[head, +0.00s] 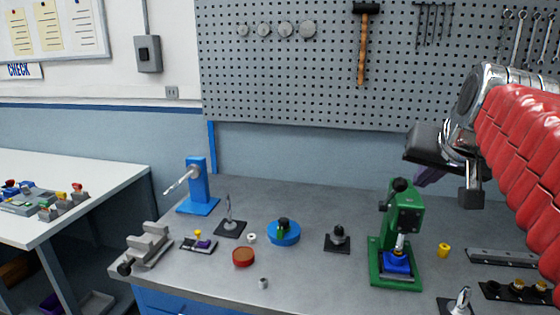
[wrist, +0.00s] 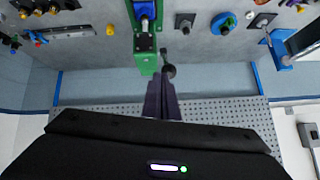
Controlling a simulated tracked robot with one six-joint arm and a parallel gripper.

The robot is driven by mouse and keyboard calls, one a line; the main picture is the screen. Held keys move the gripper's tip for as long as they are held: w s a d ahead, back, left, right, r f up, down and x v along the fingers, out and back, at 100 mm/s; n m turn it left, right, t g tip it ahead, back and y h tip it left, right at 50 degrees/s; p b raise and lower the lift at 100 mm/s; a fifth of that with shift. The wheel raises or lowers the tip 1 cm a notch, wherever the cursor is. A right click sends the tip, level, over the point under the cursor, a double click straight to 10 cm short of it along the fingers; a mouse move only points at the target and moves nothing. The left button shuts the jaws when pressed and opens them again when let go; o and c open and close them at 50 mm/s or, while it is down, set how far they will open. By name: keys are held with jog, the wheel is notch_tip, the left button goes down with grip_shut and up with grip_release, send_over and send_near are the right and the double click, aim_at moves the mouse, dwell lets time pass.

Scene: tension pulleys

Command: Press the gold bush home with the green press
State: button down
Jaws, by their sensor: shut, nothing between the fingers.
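The green press (head: 409,210) stands on the bench right of centre, and its upper part shows in the wrist view (wrist: 146,43). A blue block (head: 397,262) sits on its base under the bright ram. A black knob (head: 400,185) is at the top of the press, also near my fingertips in the wrist view (wrist: 168,71). My gripper (head: 421,182) is shut and empty, its dark purple fingers close to the knob; contact cannot be told. A gold-yellow bush (head: 444,250) stands on the bench right of the press. Whether another bush sits in the blue block cannot be told.
A rail (head: 500,257) and a black rack with gold-topped pieces (head: 490,290) lie at the right. A blue round fixture (head: 285,239), a red dish (head: 243,263) and a grey vise (head: 148,246) stand left. A pegboard (head: 300,80) rises behind.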

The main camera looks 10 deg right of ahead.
jog(key=s+a+f+n+g+y, duration=0.1)
jog(key=s+a+f+n, duration=0.2)
jog(key=s+a+f, duration=0.3)
jog(key=s+a+f+n+g+y, duration=0.2)
jog(key=s+a+f, duration=0.4)
jog(key=a+f, duration=0.9)
notch_tip(320, 180, down, 3)
jog(key=shift+r+n, duration=0.1)
jog(key=shift+n, duration=0.8)
jog(key=shift+s, duration=0.1)
